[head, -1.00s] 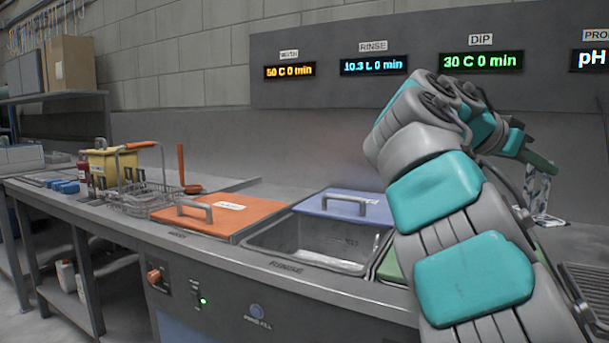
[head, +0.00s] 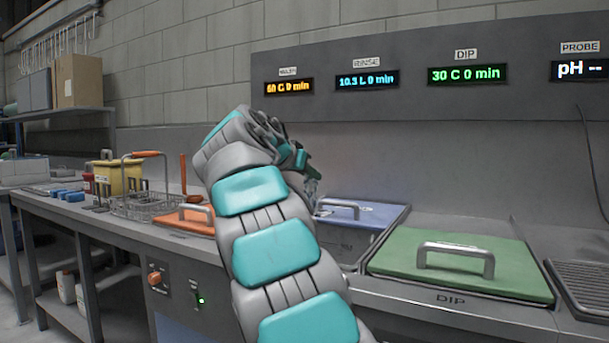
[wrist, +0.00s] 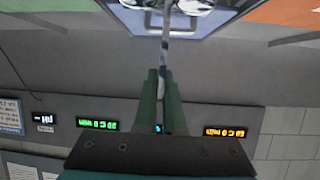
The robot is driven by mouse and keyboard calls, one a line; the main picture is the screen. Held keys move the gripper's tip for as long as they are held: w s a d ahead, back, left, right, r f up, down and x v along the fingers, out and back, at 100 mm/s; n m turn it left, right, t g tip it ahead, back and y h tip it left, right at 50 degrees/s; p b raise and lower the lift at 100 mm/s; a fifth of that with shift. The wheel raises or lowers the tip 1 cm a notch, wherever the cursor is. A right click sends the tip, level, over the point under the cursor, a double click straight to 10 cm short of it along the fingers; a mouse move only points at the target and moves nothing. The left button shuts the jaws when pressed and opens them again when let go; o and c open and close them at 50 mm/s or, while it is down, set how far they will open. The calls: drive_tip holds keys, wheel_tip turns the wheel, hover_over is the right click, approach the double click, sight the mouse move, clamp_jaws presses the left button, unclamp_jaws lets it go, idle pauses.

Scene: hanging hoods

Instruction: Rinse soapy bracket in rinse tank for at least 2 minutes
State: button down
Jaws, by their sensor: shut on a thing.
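My gripper (head: 306,168) is shut on a thin pale metal bracket (head: 313,190), which hangs below the fingers over the rinse area. In the wrist view the green fingers (wrist: 161,95) pinch the bracket's narrow stem (wrist: 165,45); shiny, whitish parts show at the top edge, partly cut off. The rinse tank (head: 351,267) lies beyond my arm, its opening mostly hidden by the arm. Its blue lid (head: 372,214) sits toward the back. The rinse display (head: 366,80) reads 10.3 L 0 min. I cannot tell whether the bracket touches the water.
The green dip lid (head: 455,264) with a handle covers the tank at right. The orange wash lid (head: 188,222) is at left, partly behind my arm. A wire basket (head: 145,205) and a yellow container (head: 118,178) stand further left. A drain rack (head: 585,285) is at far right.

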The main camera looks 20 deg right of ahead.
sight(313, 197)
drive_tip(key=shift+n+t, duration=0.4)
drive_tip(key=shift+w+d+f+b, duration=0.35)
drive_tip(key=shift+w+f+b, duration=0.2)
drive_tip(key=shift+f, duration=0.5)
drive_tip(key=shift+w+d+f+b, duration=0.3)
drive_tip(key=shift+w+f+b, duration=0.2)
drive_tip(key=shift+f, duration=0.6)
drive_tip(key=shift+w+d+f+b, duration=0.4)
drive_tip(key=shift+w+f, duration=0.2)
drive_tip(key=shift+f, duration=0.45)
drive_tip(key=shift+b, duration=0.3)
